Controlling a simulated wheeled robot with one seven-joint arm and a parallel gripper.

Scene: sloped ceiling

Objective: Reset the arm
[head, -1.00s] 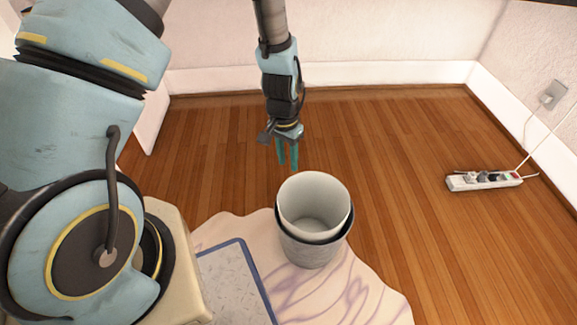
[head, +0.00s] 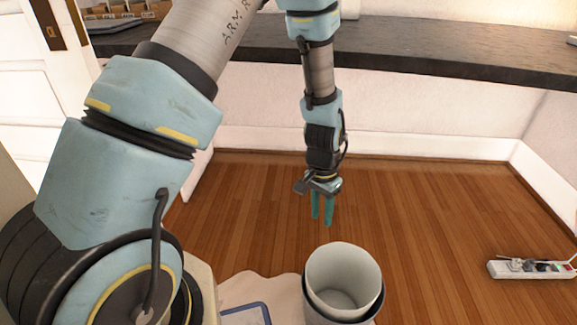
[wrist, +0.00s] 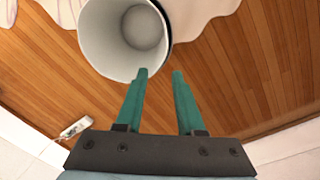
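My gripper (head: 322,222) hangs from my arm with its two teal fingers pointing down, above the wooden floor and just behind the bin in the head view. In the wrist view, my gripper (wrist: 160,72) shows its fingers apart with nothing between them. The white bin (head: 318,268) sits inside a darker outer container, and its inside looks empty. The wrist view shows the bin (wrist: 90,40) beyond the fingertips, apart from them.
A white power strip (head: 515,269) lies on the floor at the right. A dark counter (head: 420,48) runs along the back wall. A pale, blue-edged mat (head: 245,314) lies left of the bin. Wooden floor (head: 430,215) is clear between bin and power strip.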

